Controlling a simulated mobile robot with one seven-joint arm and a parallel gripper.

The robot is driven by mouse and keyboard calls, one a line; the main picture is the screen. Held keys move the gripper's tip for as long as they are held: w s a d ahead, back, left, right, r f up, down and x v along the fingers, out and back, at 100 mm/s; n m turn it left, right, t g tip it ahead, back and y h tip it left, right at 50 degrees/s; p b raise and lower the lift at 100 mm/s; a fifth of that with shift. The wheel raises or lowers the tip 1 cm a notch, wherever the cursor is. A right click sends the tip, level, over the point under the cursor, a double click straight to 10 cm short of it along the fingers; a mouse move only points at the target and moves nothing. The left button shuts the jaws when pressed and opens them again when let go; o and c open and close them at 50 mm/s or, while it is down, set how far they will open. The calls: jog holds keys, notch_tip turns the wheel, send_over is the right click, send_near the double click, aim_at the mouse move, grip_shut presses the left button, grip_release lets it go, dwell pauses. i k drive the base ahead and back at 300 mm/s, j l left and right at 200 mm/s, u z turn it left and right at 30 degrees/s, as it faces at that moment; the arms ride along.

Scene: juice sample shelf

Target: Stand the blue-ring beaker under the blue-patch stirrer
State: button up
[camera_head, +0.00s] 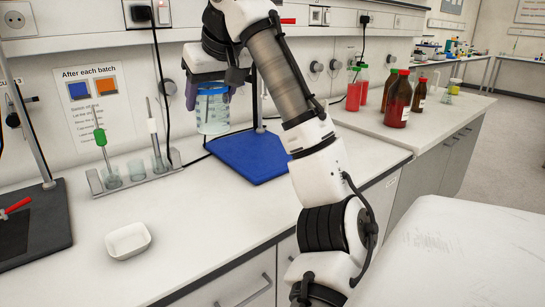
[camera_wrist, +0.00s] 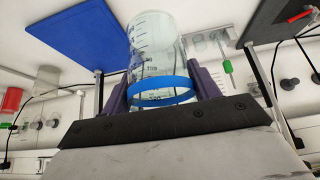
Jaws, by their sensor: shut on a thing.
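The blue-ring beaker (camera_head: 212,116) is clear glass with graduation marks. My gripper (camera_head: 208,90) is shut on it near its top and holds it upright above the bench, apart from it. The wrist view shows the blue ring (camera_wrist: 163,91) between my gripper's fingers (camera_wrist: 165,88). A blue plate (camera_head: 248,160) with an upright rod (camera_head: 257,105) lies on the bench to the right of the beaker in the head view. My arm covers the area above the plate, so any stirrer head there is hidden. I cannot make out a blue patch on a stirrer.
A rack (camera_head: 134,178) with glass vessels and green- and white-handled rods stands at left. A white dish (camera_head: 127,240) lies in front. A dark stand base (camera_head: 30,222) is at far left. Red bottles (camera_head: 397,99) stand on the right bench. The front bench middle is clear.

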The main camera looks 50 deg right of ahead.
aim_at(266, 159)
jog(key=k+l+z, duration=0.2)
jog(key=l, duration=0.25)
jog(key=k+l+z, duration=0.25)
jog(key=l, duration=0.2)
jog(key=l+z, duration=0.2)
jog(key=l, duration=0.3)
jog(key=k+l+z, duration=0.2)
jog(key=l, duration=0.35)
jog(key=l+z, duration=0.25)
jog(key=l, duration=0.25)
